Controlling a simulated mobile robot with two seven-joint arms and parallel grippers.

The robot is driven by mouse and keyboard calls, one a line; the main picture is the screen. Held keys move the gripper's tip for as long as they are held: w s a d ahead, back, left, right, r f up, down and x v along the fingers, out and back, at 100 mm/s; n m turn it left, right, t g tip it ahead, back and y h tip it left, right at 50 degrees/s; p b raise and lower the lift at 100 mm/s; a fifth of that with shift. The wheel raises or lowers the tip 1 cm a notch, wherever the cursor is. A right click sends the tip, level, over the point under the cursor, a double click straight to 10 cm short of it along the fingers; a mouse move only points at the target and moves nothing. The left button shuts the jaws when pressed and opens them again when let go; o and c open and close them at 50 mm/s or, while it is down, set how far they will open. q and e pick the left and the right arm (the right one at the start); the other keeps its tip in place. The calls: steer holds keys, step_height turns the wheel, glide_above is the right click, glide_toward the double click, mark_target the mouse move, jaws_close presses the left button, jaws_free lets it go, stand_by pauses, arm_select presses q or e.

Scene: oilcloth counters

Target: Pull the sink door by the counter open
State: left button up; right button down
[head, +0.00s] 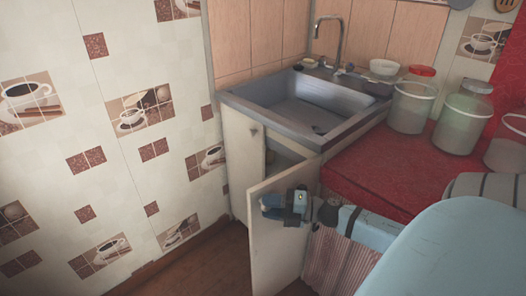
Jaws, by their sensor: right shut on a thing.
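The sink door (268,247) is a pale cream panel under the metal sink. It stands ajar, swung out from the cabinet, with its free edge to the left. A dark gap into the cabinet (279,160) shows behind its top edge. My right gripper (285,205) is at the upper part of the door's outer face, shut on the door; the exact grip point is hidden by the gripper. My blue right arm reaches in from the lower right. My left gripper is not in view.
A closed cream front (238,165) with a small knob is left of the gap. The sink (300,110) with its faucet is above. A red-covered counter (385,168) with several jars is at the right, beside my arm. Brown floor (205,268) is clear left of the door.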

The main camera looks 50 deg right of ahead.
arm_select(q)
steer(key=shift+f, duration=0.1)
arm_select(e)
steer(key=shift+s, duration=0.25)
steer(key=c, duration=0.8)
jaws_free()
steer(key=shift+o, duration=0.2)
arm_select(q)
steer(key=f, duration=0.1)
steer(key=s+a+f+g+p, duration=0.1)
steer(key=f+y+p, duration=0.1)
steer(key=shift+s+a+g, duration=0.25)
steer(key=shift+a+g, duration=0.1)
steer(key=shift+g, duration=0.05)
arm_select(e)
steer(key=v, duration=1.3)
steer(key=shift+s+d, duration=0.25)
steer(key=shift+d, duration=0.1)
steer(key=shift+r, duration=0.1)
